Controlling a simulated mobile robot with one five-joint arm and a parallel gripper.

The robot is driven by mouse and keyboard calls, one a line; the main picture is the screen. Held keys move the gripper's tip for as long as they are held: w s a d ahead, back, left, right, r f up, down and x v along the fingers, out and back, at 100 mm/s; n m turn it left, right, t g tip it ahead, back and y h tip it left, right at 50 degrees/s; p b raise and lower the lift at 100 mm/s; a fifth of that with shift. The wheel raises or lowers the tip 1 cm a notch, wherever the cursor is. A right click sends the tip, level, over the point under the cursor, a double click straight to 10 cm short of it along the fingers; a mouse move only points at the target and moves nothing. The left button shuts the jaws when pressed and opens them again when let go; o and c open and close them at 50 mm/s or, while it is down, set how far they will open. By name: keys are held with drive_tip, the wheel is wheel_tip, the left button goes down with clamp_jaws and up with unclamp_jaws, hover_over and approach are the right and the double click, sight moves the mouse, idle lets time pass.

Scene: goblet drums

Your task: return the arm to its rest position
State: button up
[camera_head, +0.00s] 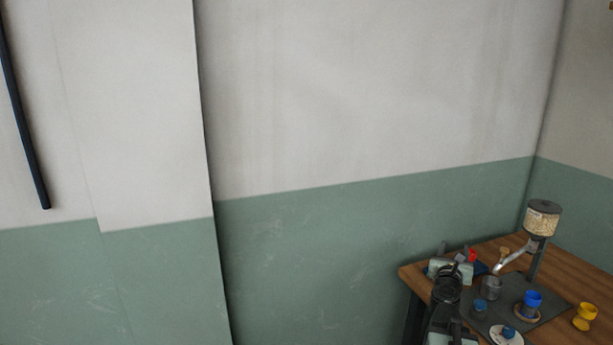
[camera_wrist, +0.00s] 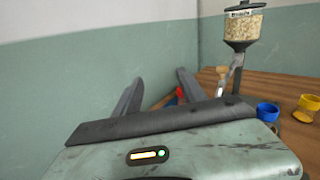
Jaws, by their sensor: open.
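My arm (camera_head: 445,292) rises at the lower right of the head view, in front of the wooden table (camera_head: 570,265). My gripper (camera_head: 456,254) is at its far end, near the table's left back edge.
On the table are a dark mat (camera_head: 555,311), a blue cup-shaped drum (camera_head: 532,298), a yellow one (camera_head: 586,311), a grey cup (camera_head: 491,287) and a red object (camera_head: 473,255). A tall grain dispenser (camera_head: 542,220) stands at the back. Walls rise behind.

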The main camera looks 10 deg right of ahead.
drive_tip(key=w+a+n+t+y+p, duration=0.1)
drive_tip(key=w+a+n+y, duration=0.4)
drive_tip(key=a, duration=0.7)
drive_tip(key=w+a+n+y+p, duration=0.2)
drive_tip(key=a+n+y, duration=0.2)
drive_tip(key=a+n, duration=0.5)
drive_tip(key=w+a+n+t+y+p, duration=0.1)
drive_tip(key=w+a+n+y, duration=0.35)
drive_tip(key=a, duration=0.95)
drive_tip(key=s+a+f+n+g+y+p, duration=0.1)
drive_tip(key=s+a+f+n+g, duration=0.35)
drive_tip(key=a+f+n, duration=0.2)
drive_tip(key=s+a+f+n+g+y+p, duration=0.1)
drive_tip(key=s+a+f+n+g, duration=0.35)
drive_tip(key=a+n, duration=0.35)
drive_tip(key=s+d+f+n+g+h, duration=0.2)
drive_tip(key=s+d+f+n+g, duration=0.1)
drive_tip(key=s, duration=0.4)
drive_tip(key=s+d+f+n+g+h, duration=0.2)
drive_tip(key=s+d+f+n+g, duration=0.1)
drive_tip(key=s+n, duration=0.4)
drive_tip(key=shift+d+f+g, duration=0.35)
drive_tip(key=shift+d+g, duration=0.15)
drive_tip(key=shift+d, duration=0.65)
